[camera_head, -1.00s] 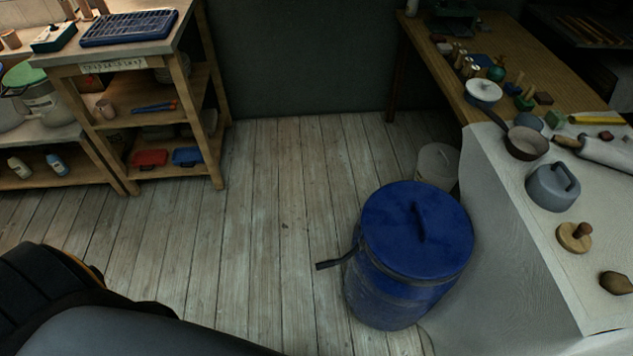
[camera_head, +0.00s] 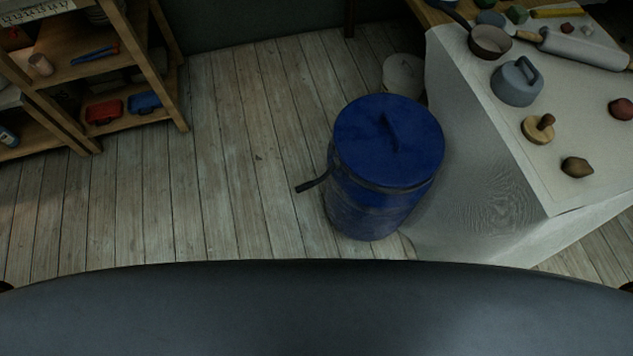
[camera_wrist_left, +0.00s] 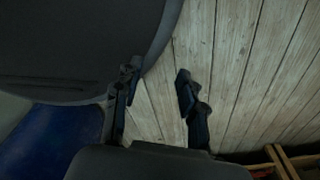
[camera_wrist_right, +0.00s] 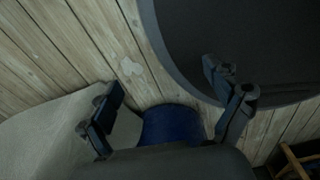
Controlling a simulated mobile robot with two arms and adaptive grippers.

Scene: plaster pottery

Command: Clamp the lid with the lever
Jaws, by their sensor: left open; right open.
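A blue barrel (camera_head: 372,208) stands upright on the wooden floor, with a blue lid (camera_head: 388,140) on its top. A dark lever (camera_head: 312,184) sticks out to the left from the band below the lid. Part of the blue barrel also shows in the left wrist view (camera_wrist_left: 45,140) and in the right wrist view (camera_wrist_right: 170,124). My left gripper (camera_wrist_left: 158,85) is open and empty above the floor. My right gripper (camera_wrist_right: 172,82) is open and empty, with the barrel beyond its fingers. Neither gripper shows in the head view.
A cloth-covered table (camera_head: 490,150) with a grey lidded weight (camera_head: 516,88), a pan (camera_head: 490,42) and a rolling pin (camera_head: 585,48) stands right of the barrel. A pale bucket (camera_head: 403,75) is behind it. A wooden shelf (camera_head: 165,60) is at left. Floor left of the barrel is clear.

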